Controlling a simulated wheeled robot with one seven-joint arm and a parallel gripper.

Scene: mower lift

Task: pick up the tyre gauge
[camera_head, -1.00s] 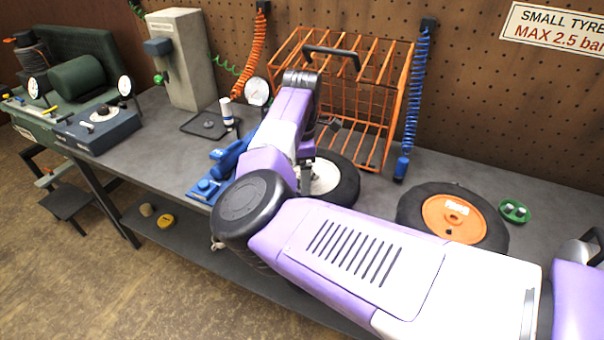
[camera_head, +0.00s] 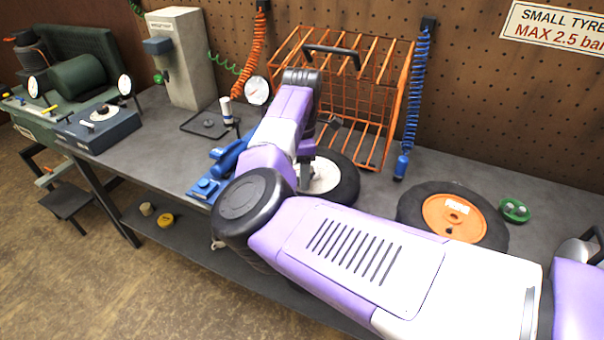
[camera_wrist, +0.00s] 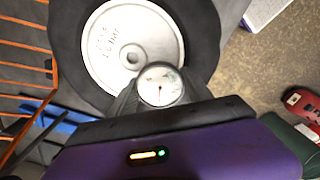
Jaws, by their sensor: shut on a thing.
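The tyre gauge (camera_wrist: 161,86) shows in the wrist view as a round white dial in a dark rim, facing the camera. My gripper (camera_wrist: 160,92) is shut on it, with one dark finger at each side of the dial. The lower part of the gauge is hidden. Behind it is a wheel with a black tyre and white hub (camera_wrist: 125,40). The same wheel's hub shows in the head view (camera_head: 322,177), partly covered by my arm.
Another dial (camera_head: 257,91) stands left of the cage. A pegboard (camera_head: 480,110) closes the back.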

